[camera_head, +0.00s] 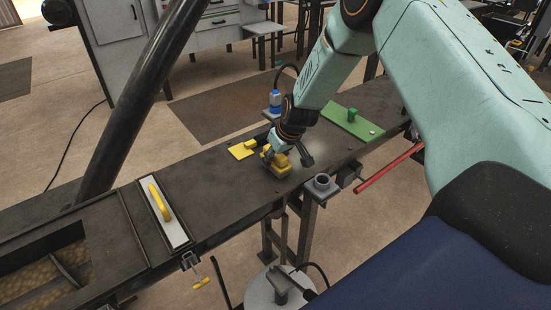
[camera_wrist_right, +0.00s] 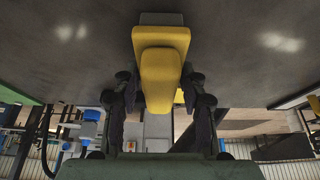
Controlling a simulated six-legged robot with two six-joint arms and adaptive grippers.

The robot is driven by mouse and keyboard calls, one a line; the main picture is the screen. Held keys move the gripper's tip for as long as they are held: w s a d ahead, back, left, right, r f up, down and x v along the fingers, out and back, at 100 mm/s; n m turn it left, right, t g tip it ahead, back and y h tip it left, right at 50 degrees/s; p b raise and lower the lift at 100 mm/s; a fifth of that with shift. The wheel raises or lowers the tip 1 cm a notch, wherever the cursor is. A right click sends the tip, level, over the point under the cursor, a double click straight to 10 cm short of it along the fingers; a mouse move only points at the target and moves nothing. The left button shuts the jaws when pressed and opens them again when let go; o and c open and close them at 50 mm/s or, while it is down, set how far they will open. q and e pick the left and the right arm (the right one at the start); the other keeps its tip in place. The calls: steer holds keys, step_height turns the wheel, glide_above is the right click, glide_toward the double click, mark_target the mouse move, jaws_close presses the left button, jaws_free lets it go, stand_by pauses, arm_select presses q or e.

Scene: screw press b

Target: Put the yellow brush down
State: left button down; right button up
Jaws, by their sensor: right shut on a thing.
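The yellow brush (camera_head: 281,171) is at the middle of the dark bench (camera_head: 222,181), under my right gripper (camera_head: 284,152). In the right wrist view, the brush's yellow handle (camera_wrist_right: 160,80) sits between the two dark fingers of my right gripper (camera_wrist_right: 160,98), which are shut on it. The brush is at or just above the bench top; I cannot tell whether it touches. My left gripper is not in view.
A yellow plate (camera_head: 241,152) lies just left of the brush. A yellow-handled float (camera_head: 177,226) lies left; bench between is clear.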

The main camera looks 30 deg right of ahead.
steer(key=shift+d+f, duration=0.15)
steer(key=o, duration=0.9)
steer(key=shift+w+f, duration=0.15)
steer(key=shift+f, duration=0.05)
steer(key=o, duration=0.3)
steer(key=shift+r, duration=0.1)
steer(key=shift+o, duration=0.2)
steer(key=shift+r, duration=0.1)
